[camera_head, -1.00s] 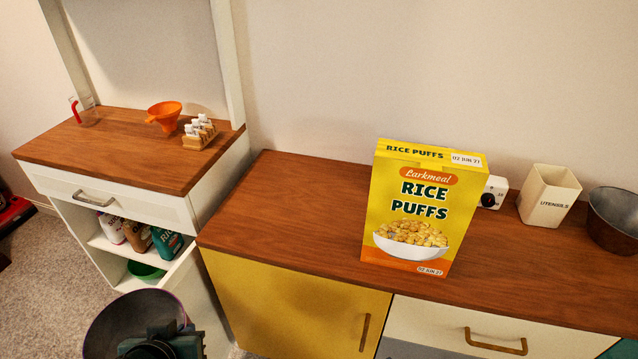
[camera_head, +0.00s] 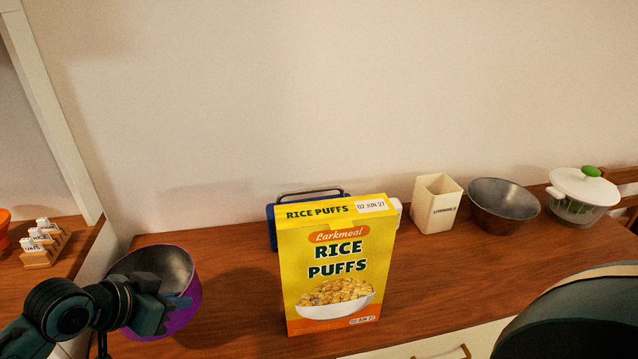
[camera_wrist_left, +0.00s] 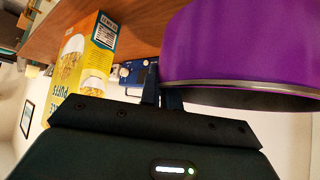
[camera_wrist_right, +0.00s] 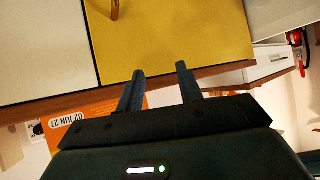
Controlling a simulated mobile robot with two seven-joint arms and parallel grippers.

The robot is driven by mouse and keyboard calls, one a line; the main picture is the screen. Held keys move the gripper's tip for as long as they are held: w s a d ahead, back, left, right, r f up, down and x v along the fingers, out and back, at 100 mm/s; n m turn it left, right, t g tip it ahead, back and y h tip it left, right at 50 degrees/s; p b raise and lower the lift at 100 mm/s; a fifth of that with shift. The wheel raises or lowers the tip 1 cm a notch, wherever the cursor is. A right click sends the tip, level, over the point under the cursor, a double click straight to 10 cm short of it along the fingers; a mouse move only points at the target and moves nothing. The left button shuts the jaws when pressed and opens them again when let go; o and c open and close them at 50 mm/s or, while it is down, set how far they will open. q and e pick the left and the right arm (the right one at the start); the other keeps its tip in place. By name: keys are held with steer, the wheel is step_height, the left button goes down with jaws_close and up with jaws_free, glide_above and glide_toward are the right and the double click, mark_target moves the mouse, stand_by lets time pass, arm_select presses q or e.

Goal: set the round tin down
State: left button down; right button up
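The round tin (camera_head: 187,318) is purple outside with a bare grey inside. It is at the left end of the wooden counter in the head view, open side up. My left gripper (camera_head: 178,302) is shut on its rim from the left. The left wrist view shows the purple wall (camera_wrist_left: 240,45) beside the close-set fingers (camera_wrist_left: 163,75). I cannot tell whether the tin's base touches the counter. My right gripper (camera_wrist_right: 160,70) is open and empty in its wrist view, in front of a yellow cabinet door (camera_wrist_right: 180,35).
The wooden counter (camera_head: 420,290) holds a Rice Puffs box (camera_head: 335,270) right of the tin, with a blue item (camera_head: 272,228) behind it. A utensil holder (camera_head: 437,205), metal bowl (camera_head: 503,205) and lidded spinner (camera_head: 580,195) stand farther right. A hutch with a small rack (camera_head: 45,243) is left.

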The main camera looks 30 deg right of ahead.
arm_select(q)
steer(key=shift+w+d+r, duration=0.1)
steer(key=shift+w+r, duration=0.25)
steer(key=shift+r, duration=0.1)
step_height(320, 180, down, 10)
steer(key=c, duration=1.6)
jaws_free()
steer(key=v, duration=1.1)
steer(key=s+d+f+n+t+h, duration=0.2)
steer(key=s+d+f+n+t, duration=0.15)
steer(key=s+f, duration=0.2)
steer(key=s+a+f+n+t+y, duration=0.2)
steer(key=s+a+f+n+y, duration=0.3)
steer(key=s+a+f, duration=0.4)
steer(key=s+a+y, duration=0.1)
steer(key=s, duration=0.1)
steer(key=shift+s+f+y, duration=0.3)
steer(key=shift+f, duration=0.05)
